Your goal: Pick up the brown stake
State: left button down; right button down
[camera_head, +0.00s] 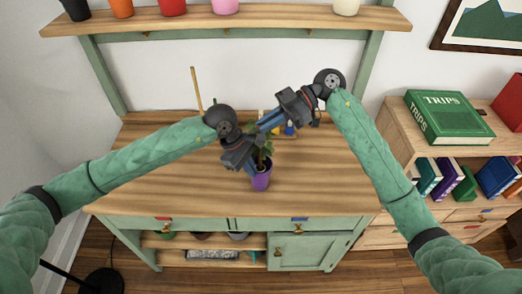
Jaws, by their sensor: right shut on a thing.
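A thin tan-brown stake (196,88) stands nearly upright near the back of the wooden table, left of centre. Its lower end is hidden by my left wrist. My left gripper (249,170) is beside the purple pot (261,178), away from the stake; whether its jaws are open or shut is unclear. My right gripper (262,126) is above the pot, shut at the top of the leafy green plant (266,147); the exact grip point is hidden. Both grippers are close together and partly cover the plant.
A wooden shelf (240,22) with coloured pots runs above the table (165,185). Small blue and yellow items (289,130) lie behind my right gripper. A bookcase (397,130) with a green book (447,117) stands at the right. The table's left and right parts look clear.

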jog(key=shift+r, duration=0.1)
notch_tip(320, 180, up, 28)
dwell(0.6)
notch_tip(320, 180, up, 10)
dwell(5.7)
